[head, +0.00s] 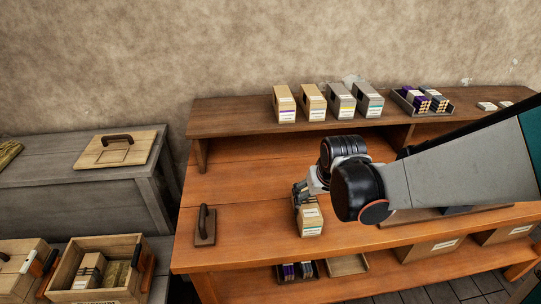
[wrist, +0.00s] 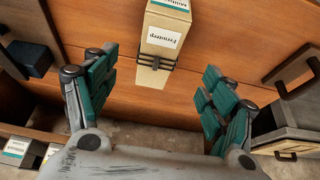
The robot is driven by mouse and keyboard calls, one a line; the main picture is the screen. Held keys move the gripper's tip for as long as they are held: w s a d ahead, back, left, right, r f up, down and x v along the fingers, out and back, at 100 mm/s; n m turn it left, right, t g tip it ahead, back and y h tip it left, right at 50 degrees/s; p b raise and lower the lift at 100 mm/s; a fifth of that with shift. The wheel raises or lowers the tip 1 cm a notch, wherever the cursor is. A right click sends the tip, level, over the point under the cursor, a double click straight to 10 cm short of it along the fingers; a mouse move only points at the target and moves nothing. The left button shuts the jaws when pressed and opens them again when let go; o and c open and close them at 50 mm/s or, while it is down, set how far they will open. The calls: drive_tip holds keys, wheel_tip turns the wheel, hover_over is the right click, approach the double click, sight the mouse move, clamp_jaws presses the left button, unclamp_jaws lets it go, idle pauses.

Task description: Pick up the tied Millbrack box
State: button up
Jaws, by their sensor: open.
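A tan box (head: 310,218) with a white, teal-striped end label stands near the front of the orange-brown workbench. In the wrist view, the same box (wrist: 162,35) shows a dark tie around it and upside-down lettering on two labels. The end label is partly cut off by the top edge. My gripper (head: 304,190) is just above and behind the box in the head view, hiding part of it. In the wrist view, my gripper (wrist: 158,66) is open, with its teal-padded fingers on either side of the box's line and clear gaps on both sides.
A raised shelf (head: 240,119) along the back carries several upright boxes (head: 340,101) and a tray of small packs (head: 421,102). A dark-handled board (head: 205,226) is left of the box. An open wooden crate (head: 131,289) stands at lower left. Bare benchtop lies between board and box.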

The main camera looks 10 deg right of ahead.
sight(309, 207)
drive_tip(key=shift+w+a+f, duration=0.15)
drive_tip(key=shift+w+f, duration=0.35)
drive_tip(key=shift+f, duration=0.2)
drive_tip(key=b+x, duration=0.3)
drive_tip(key=x, duration=0.5)
drive_tip(key=shift+f, duration=0.3)
drive_tip(key=shift+b+x, duration=1.4)
drive_tip(key=shift+x, duration=1.4)
drive_tip(key=shift+r, duration=0.1)
drive_tip(key=shift+c, duration=0.3)
drive_tip(key=c, duration=1.1)
